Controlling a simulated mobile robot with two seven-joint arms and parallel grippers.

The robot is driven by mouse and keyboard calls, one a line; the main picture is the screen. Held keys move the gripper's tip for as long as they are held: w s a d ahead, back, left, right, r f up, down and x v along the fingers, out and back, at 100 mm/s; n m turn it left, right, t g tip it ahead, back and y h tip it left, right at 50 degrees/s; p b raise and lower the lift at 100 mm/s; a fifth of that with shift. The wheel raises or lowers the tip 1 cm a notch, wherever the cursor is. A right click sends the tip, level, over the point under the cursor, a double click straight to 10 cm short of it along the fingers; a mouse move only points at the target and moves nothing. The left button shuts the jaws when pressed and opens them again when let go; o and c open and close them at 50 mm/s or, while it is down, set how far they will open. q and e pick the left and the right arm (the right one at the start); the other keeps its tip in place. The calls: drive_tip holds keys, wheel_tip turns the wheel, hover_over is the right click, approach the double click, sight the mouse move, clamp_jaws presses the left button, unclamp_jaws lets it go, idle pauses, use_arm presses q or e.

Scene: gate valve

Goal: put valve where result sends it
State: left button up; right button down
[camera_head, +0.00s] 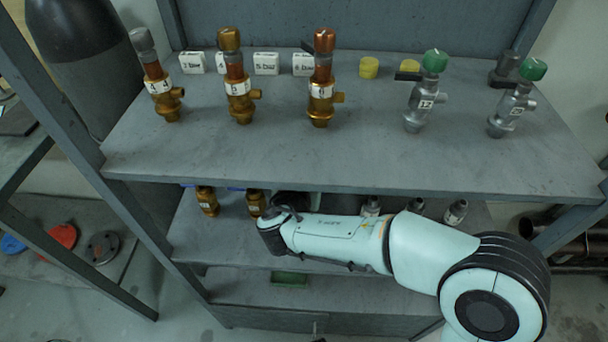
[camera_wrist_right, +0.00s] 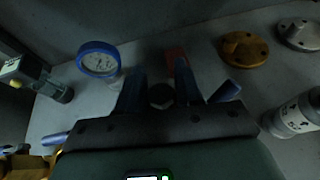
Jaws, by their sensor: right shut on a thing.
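On the top shelf stand three brass valves, one with a grey cap (camera_head: 161,88), one with a brown cap (camera_head: 238,85) and one with a copper cap (camera_head: 321,88). Two silver valves with green caps, left (camera_head: 422,95) and right (camera_head: 514,102), stand at the right. My right arm reaches across the lower shelf, and its gripper is hidden in the head view. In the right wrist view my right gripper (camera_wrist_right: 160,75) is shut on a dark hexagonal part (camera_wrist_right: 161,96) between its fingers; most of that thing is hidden. My left gripper is out of view.
Behind the top valves stand white bar-number blocks (camera_head: 266,64) and yellow discs (camera_head: 369,68). Two brass valves (camera_head: 207,201) and several silver ones (camera_head: 456,212) stand on the lower shelf. Near my right gripper are a blue-rimmed gauge (camera_wrist_right: 98,60) and a brass flange (camera_wrist_right: 243,49).

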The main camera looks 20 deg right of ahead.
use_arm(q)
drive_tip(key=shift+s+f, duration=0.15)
use_arm(e)
drive_tip(key=shift+f, duration=0.1)
drive_tip(key=c, duration=0.7)
unclamp_jaws()
drive_tip(key=shift+f, duration=0.1)
drive_tip(key=shift+c, duration=0.2)
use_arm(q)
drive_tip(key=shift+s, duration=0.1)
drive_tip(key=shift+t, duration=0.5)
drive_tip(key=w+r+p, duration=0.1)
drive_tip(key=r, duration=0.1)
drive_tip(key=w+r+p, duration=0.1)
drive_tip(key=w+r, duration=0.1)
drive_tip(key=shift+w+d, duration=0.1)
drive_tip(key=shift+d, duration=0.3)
use_arm(e)
drive_tip(key=v, duration=0.7)
drive_tip(key=shift+s+a+r, duration=0.15)
drive_tip(key=shift+s+r, duration=0.05)
drive_tip(key=shift+s, duration=0.05)
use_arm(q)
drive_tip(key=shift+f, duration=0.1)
